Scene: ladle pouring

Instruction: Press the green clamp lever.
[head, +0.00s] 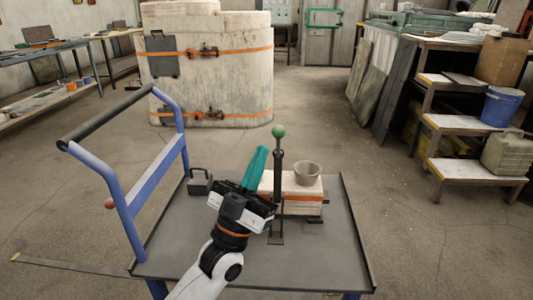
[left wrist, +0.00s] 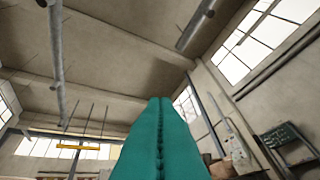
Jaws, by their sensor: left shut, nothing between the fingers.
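The clamp lever (head: 278,170) is a dark upright post topped by a green ball (head: 278,131). It stands at the front of a pale block (head: 296,190) on the cart. My left gripper (head: 262,150) has teal fingers, shut and empty, pointing up just left of the lever's post. Its tips are a little below the height of the ball in the picture. I cannot tell the depth gap between them. In the left wrist view the shut teal fingers (left wrist: 160,100) point up toward the ceiling, and the lever does not show. My right gripper is not in view.
A small dark box-like item (head: 200,184) with a handle sits at the back left of the cart's grey top (head: 335,250). The cart's blue handle frame (head: 155,185) rises on the left. The cart's right side is clear.

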